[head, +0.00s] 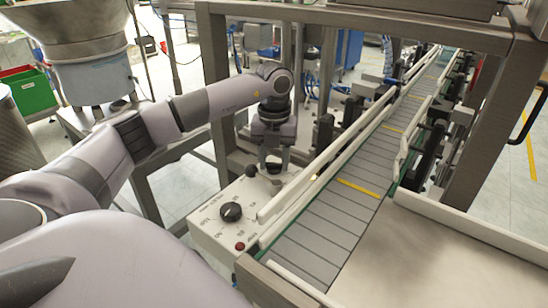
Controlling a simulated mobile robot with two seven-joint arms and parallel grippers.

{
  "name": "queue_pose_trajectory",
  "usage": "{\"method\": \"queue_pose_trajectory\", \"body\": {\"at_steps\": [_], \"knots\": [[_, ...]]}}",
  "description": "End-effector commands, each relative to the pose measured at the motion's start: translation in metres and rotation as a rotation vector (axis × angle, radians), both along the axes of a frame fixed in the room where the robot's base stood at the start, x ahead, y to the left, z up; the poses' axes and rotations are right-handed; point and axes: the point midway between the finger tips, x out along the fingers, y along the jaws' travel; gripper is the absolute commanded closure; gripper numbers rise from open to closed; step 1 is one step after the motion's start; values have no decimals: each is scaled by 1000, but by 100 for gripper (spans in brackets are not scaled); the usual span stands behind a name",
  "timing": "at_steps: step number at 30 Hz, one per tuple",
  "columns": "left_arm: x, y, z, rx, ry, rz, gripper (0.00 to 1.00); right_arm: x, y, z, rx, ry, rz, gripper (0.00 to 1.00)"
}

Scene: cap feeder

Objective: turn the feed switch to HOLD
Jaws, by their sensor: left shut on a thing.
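A pale control box (207,236) stands beside the conveyor, with small printed labels on its sloping top. My left gripper (274,170) reaches down from above to the far end of this box. Its fingers are shut on a small dark control there, which appears to be the feed switch; the fingers hide most of it, so its setting cannot be read. A black round knob (251,171) sits just left of the fingers. A larger black dial (231,212) with marks around it is nearer to me, apart from the gripper. My right gripper is not in view.
A red button (240,246) is at the near end of the box. The conveyor (330,222) with its pale side rail (325,165) runs close along the box's right. A steel frame post (217,90) stands behind my left arm. A metal tabletop (440,260) is bare at right.

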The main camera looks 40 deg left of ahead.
Motion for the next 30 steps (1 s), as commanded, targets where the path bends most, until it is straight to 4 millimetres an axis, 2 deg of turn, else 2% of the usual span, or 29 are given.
{"method": "queue_pose_trajectory", "body": {"at_steps": [10,11,12,13,23,30], "knots": [[1,1,2,2,-7,8,86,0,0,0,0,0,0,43],[1,1,2,2,-7,9,46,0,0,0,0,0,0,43],[1,1,2,2,-7,8,33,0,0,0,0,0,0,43],[1,1,2,1,-7,8,30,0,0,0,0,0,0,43],[1,0,4,0,-4,5,30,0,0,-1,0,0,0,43],[2,0,40,-1,-9,6,30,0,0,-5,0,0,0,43]]}}
